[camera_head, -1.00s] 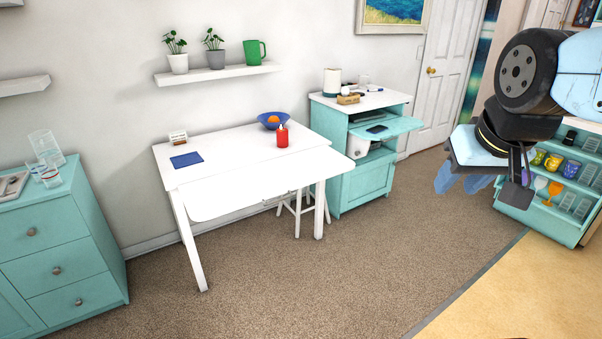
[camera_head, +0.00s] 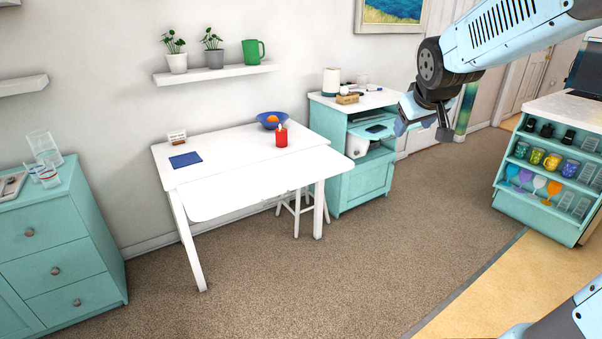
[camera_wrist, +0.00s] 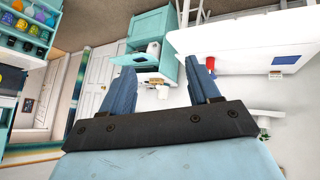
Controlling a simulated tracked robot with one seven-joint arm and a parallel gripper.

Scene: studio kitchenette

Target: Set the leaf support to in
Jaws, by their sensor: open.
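The white table (camera_head: 235,148) stands against the wall, with its front leaf (camera_head: 250,185) level and sticking out toward me. The table also shows in the wrist view (camera_wrist: 245,50), upside down at the upper right. I cannot make out the leaf support; the leaf hides most of what is beneath it. My gripper (camera_head: 401,127) is in the air to the right of the table, in front of the teal cabinet in the head view. In the wrist view my gripper (camera_wrist: 160,68) has its two blue fingers spread with nothing between them.
A red candle (camera_head: 281,136), a blue bowl (camera_head: 271,120) and a blue napkin (camera_head: 186,160) lie on the table. A white stool (camera_head: 298,212) stands under it. A teal cabinet (camera_head: 362,185) is to its right and a drawer unit (camera_head: 65,235) to its left. The carpet in front is clear.

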